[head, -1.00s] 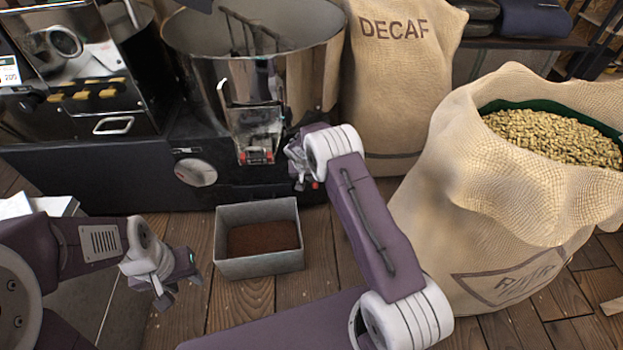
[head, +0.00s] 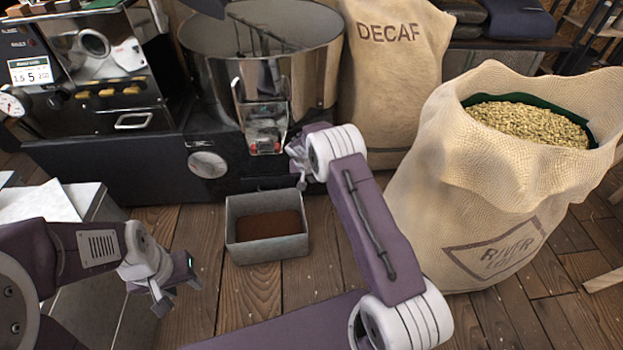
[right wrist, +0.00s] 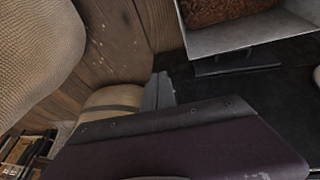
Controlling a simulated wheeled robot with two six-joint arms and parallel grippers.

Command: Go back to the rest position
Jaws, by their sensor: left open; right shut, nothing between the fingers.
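My left gripper (head: 170,286) is at the lower left of the head view, open and empty, above the wood floor beside the grey cabinet. My right gripper (head: 299,168) is raised in front of the roaster (head: 110,165), to the right of its chute and above the metal bin. It is shut and empty, partly hidden by my own wrist. A grey part of the right gripper (right wrist: 160,92) shows in the right wrist view. My right forearm reaches up from the bottom of the head view.
The metal bin (head: 266,249) holds dark brown grounds and stands on the floor; it also shows in the right wrist view (right wrist: 232,38). An open sack of pale beans (head: 430,190) stands at right, a DECAF sack (head: 390,90) behind. A grey cabinet (head: 105,300) is at left.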

